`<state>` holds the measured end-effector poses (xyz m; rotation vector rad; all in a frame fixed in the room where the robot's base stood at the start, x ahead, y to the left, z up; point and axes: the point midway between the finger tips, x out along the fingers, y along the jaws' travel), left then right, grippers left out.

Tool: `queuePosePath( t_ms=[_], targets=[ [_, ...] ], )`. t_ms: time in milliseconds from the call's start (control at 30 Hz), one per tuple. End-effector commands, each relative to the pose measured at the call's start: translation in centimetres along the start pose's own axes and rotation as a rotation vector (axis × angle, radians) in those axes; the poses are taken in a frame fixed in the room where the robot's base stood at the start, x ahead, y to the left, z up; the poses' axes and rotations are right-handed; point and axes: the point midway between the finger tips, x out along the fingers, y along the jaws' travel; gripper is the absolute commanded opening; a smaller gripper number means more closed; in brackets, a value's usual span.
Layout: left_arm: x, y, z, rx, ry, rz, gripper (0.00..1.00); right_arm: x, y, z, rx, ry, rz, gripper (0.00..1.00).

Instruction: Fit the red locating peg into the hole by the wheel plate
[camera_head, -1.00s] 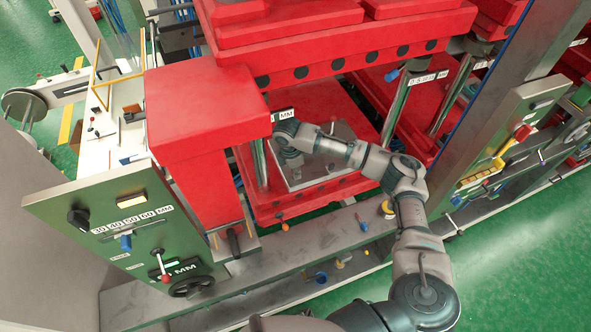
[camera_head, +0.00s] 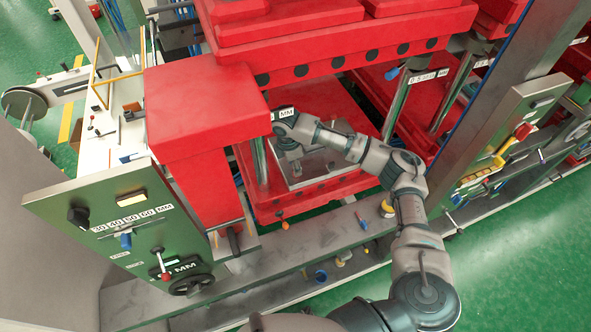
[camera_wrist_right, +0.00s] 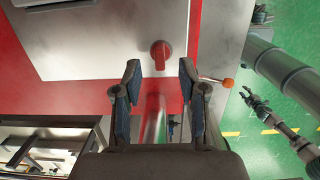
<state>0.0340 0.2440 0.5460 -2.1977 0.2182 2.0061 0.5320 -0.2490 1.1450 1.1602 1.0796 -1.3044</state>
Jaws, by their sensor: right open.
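My right gripper (camera_wrist_right: 160,74) is open and points down, its two blue-padded fingers apart. In the right wrist view a red peg (camera_wrist_right: 160,52) stands on a bare metal plate (camera_wrist_right: 90,38), just ahead of the fingertips and in line with the gap between them. The fingers do not hold it. In the head view my right wrist (camera_head: 290,130) is over that plate, and the arm hides the peg. The plate with the black handwheel (camera_head: 191,286) is at lower left; I cannot make out the hole. My left gripper (camera_wrist_right: 252,97) shows small over the floor, its jaws unclear.
Red press blocks (camera_head: 200,105) stand close beside and above my right wrist. A steel post (camera_head: 259,163) rises near the plate. An orange knob (camera_head: 285,226) sticks out in front. A grey ledge (camera_head: 320,242) runs along the front, with green floor beyond.

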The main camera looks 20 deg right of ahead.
Motion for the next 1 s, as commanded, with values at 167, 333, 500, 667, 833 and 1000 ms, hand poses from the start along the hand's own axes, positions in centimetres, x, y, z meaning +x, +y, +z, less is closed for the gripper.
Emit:
queuePosePath(
  t_ms=[167, 333, 500, 667, 833, 1000],
  targets=[
    [0.0, 0.1, -0.1, 0.0, 0.001, 0.001, 0.4, -4.2, 0.1, 0.0, 0.0, 0.001, 0.003, 0.41],
    [0.0, 0.1, -0.1, 0.0, 0.001, 0.001, 0.4, -6.9, 0.1, 0.0, 0.0, 0.001, 0.001, 0.41],
    [0.0, 0.1, -0.1, 0.0, 0.001, 0.001, 0.4, -8.0, 0.1, 0.0, -0.001, 0.0, -0.001, 0.41],
    [0.0, 0.1, -0.1, 0.0, 0.001, 0.001, 0.4, -8.1, 0.1, 0.0, 0.0, 0.0, -0.001, 0.41],
    [0.0, 0.1, -0.2, 0.0, 0.0, 0.001, 0.4, -8.0, 0.1, 0.1, 0.0, 0.0, -0.001, 0.41],
    [0.0, 0.1, -0.2, 0.001, 0.0, 0.002, 0.4, -8.0, 0.1, 0.1, 0.0, 0.0, -0.001, 0.41]
  ],
)
